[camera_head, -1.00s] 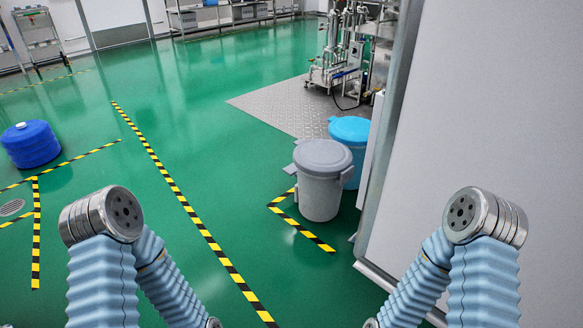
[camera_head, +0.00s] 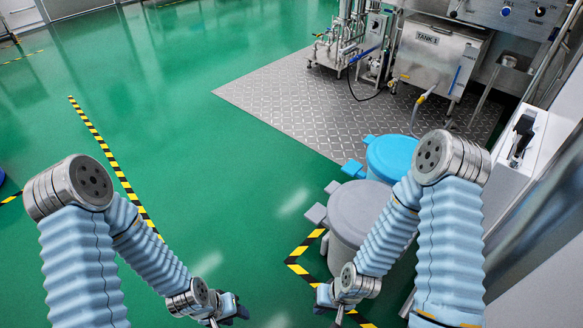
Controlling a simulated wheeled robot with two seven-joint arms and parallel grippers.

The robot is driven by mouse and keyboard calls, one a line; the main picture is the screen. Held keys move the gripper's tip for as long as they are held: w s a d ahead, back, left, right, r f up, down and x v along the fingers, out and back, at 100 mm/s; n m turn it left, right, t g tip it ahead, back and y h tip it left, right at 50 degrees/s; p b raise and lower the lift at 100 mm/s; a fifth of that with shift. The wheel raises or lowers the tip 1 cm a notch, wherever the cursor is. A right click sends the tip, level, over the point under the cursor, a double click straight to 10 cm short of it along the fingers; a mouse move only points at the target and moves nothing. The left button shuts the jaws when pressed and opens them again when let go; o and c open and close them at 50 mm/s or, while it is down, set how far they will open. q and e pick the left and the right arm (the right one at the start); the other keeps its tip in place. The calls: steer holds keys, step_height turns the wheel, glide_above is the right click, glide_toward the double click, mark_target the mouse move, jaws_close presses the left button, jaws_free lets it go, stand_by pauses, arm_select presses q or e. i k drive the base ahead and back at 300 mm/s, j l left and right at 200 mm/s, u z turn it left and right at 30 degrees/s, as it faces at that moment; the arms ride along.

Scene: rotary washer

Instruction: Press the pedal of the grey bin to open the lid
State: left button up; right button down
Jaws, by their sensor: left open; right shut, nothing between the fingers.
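The grey bin (camera_head: 359,214) stands right of centre with its grey lid down. Grey tabs (camera_head: 316,214) stick out from its left side near the rim. Its lower part is partly hidden behind my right arm, and I cannot make out a pedal at its foot. My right gripper (camera_head: 331,305) is shut and empty, low in the picture, in front of the bin's lower left side. I cannot tell whether it touches the bin. My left gripper (camera_head: 230,314) is open and empty at the bottom edge, left of the bin, over green floor.
A blue-lidded bin (camera_head: 391,155) stands just behind the grey bin. Yellow-black floor tape (camera_head: 302,267) runs by the grey bin's left side. A metal floor plate (camera_head: 290,100) and machinery with a steel tank (camera_head: 437,55) lie beyond.

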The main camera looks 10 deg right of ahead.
mark_target(317, 214)
steer(key=i+j, duration=0.15)
steer(key=i, duration=0.35)
steer(key=i+j, duration=0.15)
steer(key=i, duration=0.35)
steer(key=u, duration=0.05)
